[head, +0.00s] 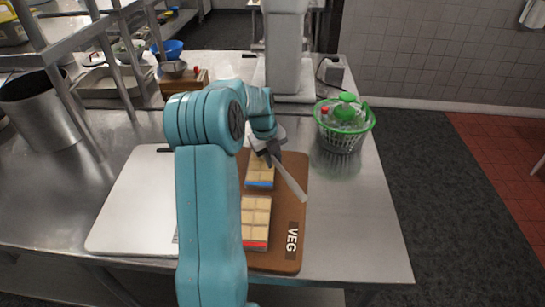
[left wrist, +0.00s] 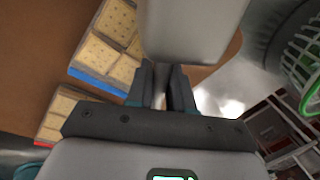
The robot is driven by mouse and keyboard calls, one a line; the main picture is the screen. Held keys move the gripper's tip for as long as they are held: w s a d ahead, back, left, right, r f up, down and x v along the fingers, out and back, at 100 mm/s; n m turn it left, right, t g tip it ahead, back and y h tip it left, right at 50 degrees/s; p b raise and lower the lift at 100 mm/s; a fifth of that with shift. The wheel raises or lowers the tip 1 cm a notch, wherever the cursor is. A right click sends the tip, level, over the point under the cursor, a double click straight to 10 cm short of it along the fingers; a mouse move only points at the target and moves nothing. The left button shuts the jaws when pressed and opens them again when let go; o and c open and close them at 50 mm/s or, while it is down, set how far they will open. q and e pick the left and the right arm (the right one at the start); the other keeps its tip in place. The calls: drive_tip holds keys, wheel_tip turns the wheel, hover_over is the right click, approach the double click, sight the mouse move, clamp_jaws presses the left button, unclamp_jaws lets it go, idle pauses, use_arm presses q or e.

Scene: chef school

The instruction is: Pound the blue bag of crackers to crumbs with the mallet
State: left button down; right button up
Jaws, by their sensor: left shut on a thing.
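The blue bag of crackers (head: 260,172), with a blue strip at its near end, lies on the brown board (head: 288,215); its crackers show as whole squares. It also shows in the left wrist view (left wrist: 108,42), left of my fingers. My left gripper (head: 270,153) is over the right side of this bag, shut on the mallet (head: 291,182). A pale grey bar of the mallet slants down to the right in the head view. In the left wrist view a large pale part of the mallet (left wrist: 192,30) is just beyond my fingertips (left wrist: 164,80). My right gripper is out of view.
A red-striped cracker bag (head: 256,218) lies nearer on the board. A white board (head: 135,205) is at left, partly behind my arm. Bare steel counter (head: 350,225) lies to the right.

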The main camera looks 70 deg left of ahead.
use_arm(q)
drive_tip(key=shift+r+p, duration=0.55)
drive_tip(key=shift+p, duration=0.2)
wheel_tip(320, 180, up, 5)
drive_tip(key=p, duration=0.3)
drive_tip(key=shift+r, duration=0.2)
drive_tip(key=shift+f, duration=0.15)
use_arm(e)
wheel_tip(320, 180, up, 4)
use_arm(q)
drive_tip(key=d+b, duration=0.1)
drive_tip(key=s+d+b, duration=0.1)
drive_tip(key=d+b, duration=0.1)
drive_tip(key=s+d+b, duration=0.1)
drive_tip(key=shift+s+d+f+b, duration=0.1)
drive_tip(key=shift+d+f+b, duration=0.05)
drive_tip(key=shift+f+b, duration=0.25)
drive_tip(key=shift+a+f+b, duration=0.2)
drive_tip(key=shift+f+b, duration=0.35)
drive_tip(key=shift+f, duration=0.5)
drive_tip(key=shift+d+r, duration=0.1)
drive_tip(key=shift+r, duration=0.05)
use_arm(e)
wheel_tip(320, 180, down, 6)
